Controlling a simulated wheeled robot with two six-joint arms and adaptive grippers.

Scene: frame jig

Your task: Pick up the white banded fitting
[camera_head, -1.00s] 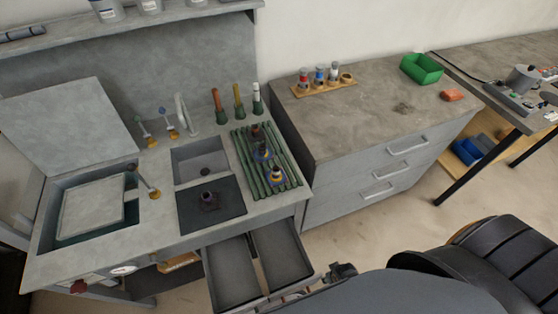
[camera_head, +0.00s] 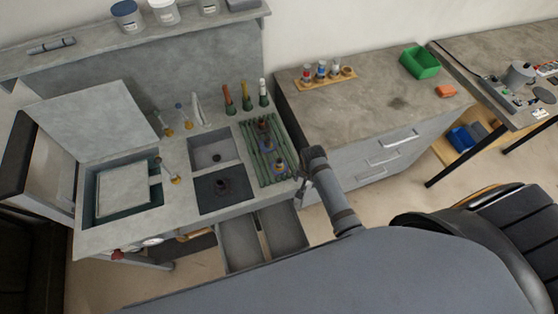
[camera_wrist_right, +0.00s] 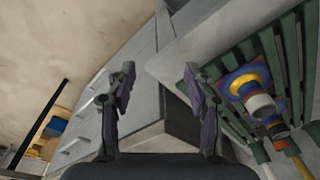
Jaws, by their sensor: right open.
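Several banded fittings stand on the green slatted rack (camera_head: 253,158) in the head view. The nearest fitting (camera_head: 280,167) shows blue and is partly beside my gripper. In the right wrist view, a fitting with blue, yellow and pale bands (camera_wrist_right: 245,86) stands on the green slats, with another fitting (camera_wrist_right: 276,127) close by. I cannot tell for sure which is the white banded one. My right gripper (camera_head: 302,184) is at the rack's right front corner. In its wrist view the right gripper (camera_wrist_right: 158,78) is open and empty, apart from the fittings. My left gripper is not in view.
A dark fitting (camera_head: 221,187) sits on a black pad (camera_head: 232,203) left of the rack. Open drawers (camera_head: 240,243) jut out below. A grey drawer cabinet (camera_head: 365,160) stands to the right.

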